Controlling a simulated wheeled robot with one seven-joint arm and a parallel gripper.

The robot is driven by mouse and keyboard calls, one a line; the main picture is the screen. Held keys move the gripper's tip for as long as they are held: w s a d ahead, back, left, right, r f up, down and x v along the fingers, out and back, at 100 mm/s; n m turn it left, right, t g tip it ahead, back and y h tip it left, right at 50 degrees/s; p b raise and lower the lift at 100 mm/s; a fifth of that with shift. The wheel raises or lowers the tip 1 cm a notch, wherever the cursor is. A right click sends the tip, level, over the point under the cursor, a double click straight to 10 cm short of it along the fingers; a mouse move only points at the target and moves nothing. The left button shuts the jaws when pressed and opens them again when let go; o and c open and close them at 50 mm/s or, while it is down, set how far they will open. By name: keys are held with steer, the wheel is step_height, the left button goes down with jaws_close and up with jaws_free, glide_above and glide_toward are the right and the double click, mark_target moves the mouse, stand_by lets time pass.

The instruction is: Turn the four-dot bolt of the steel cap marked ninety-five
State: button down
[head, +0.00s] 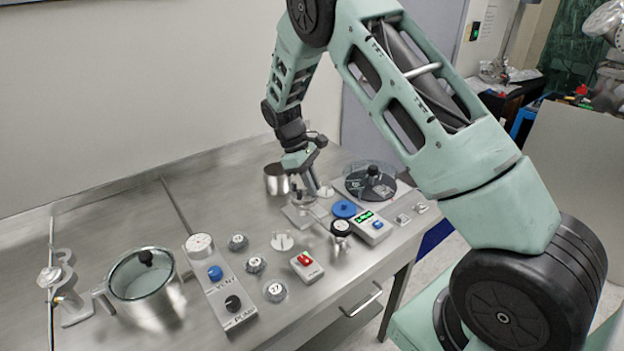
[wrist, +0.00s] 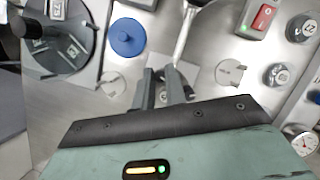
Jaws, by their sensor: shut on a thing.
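My gripper (head: 306,196) reaches down to the steel table at mid-bench, and its fingers show in the wrist view (wrist: 161,72). They are close together on a steel piece (wrist: 164,92), mostly hidden by the fingers. A steel bar with a black knob (head: 340,228) at its end reaches out from that spot; I cannot tell how it joins the piece. Round numbered caps stand left of the gripper: one marked 27 (head: 275,290), one in the middle (head: 255,264) and one behind (head: 238,242). No ninety-five and no four-dot bolt can be read.
A steel cup (head: 276,180) stands behind.

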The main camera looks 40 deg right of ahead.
steer(key=m+y+p, duration=0.1)
steer(key=m, duration=0.2)
steer(key=shift+w+d+m+g, duration=0.1)
steer(key=shift+m+g, duration=0.2)
steer(key=shift+m, duration=0.1)
steer(key=shift+d+m+y, duration=0.1)
steer(key=shift+m+y, duration=0.8)
steer(key=shift+m, duration=1)
steer(key=c, duration=1.4)
jaws_free()
steer(key=shift+c, duration=0.2)
steer(key=b+v, duration=0.2)
steer(key=v, duration=1.5)
steer(key=shift+r, duration=0.2)
steer(key=shift+w, duration=0.1)
